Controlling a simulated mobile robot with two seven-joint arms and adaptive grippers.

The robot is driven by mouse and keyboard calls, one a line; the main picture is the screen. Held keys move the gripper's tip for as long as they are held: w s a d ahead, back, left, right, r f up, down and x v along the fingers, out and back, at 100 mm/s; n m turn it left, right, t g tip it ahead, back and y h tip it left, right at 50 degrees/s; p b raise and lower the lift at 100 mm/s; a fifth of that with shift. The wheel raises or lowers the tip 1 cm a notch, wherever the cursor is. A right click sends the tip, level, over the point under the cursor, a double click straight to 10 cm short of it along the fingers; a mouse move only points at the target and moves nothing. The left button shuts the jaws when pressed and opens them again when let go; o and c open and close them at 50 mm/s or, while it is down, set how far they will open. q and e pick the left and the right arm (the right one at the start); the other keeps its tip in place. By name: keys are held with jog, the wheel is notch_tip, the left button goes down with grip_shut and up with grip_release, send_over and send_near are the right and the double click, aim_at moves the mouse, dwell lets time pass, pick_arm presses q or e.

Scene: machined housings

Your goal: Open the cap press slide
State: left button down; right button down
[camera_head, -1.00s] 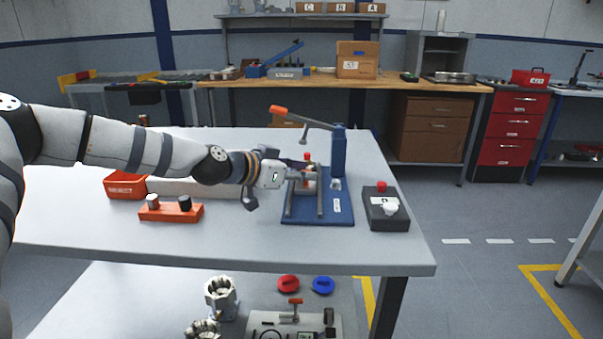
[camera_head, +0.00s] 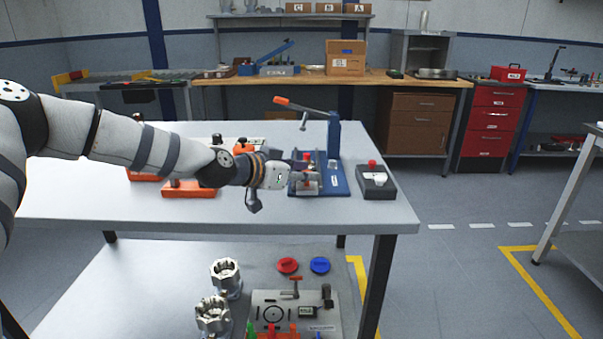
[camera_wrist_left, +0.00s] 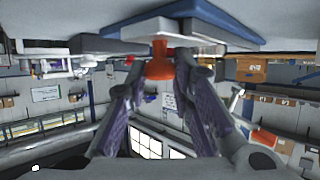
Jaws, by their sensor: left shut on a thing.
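The cap press (camera_head: 337,150) stands on its blue base plate (camera_head: 338,186) on the table, with an upright blue post and a raised lever with an orange handle (camera_head: 283,101). Its slide is partly hidden by my left gripper (camera_head: 312,180), which is low over the front part of the base. In the left wrist view, a red knob (camera_wrist_left: 160,62) sits between the two fingers (camera_wrist_left: 160,88) of this gripper, below a pale grey plate. The gripper is shut on the knob. My right gripper is not in view.
A dark box with a red button (camera_head: 372,163) stands right of the press. An orange block (camera_head: 190,189) lies left, partly behind my arm. The lower shelf holds metal housings (camera_head: 226,277), red (camera_head: 287,265) and blue (camera_head: 319,265) caps and a grey fixture plate (camera_head: 275,303).

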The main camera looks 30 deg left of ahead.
pick_arm(q)
jog(key=c, duration=1.4)
grip_release()
jog(key=shift+w, duration=0.1)
jog(key=shift+o, duration=0.2)
notch_tip(320, 180, up, 10)
